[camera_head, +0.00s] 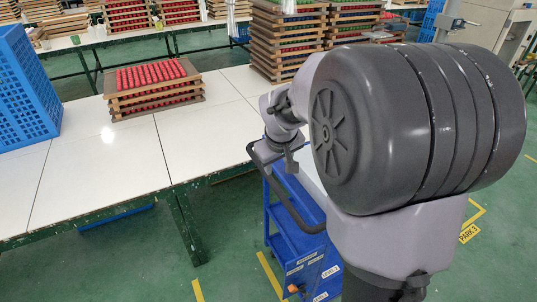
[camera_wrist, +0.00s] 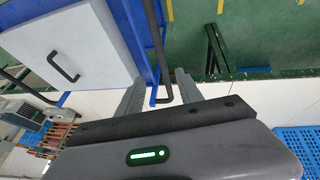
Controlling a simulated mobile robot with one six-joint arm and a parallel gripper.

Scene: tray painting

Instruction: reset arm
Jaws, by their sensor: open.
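My gripper (camera_wrist: 160,78) shows in the wrist view, with its two grey fingers apart and nothing between them. The blue cart (camera_wrist: 150,40) with its pale top and dark handle lies beyond the fingers in that view. In the head view my arm is folded at the right and covers part of the blue cart (camera_head: 300,250). The gripper's fingers cannot be made out clearly in the head view.
A white table (camera_head: 105,165) carries stacked wooden trays with red pieces (camera_head: 155,85) and a blue crate (camera_head: 22,90) at its left. Taller tray stacks (camera_head: 288,40) stand behind my arm. Green floor (camera_head: 235,225) is clear between table and cart.

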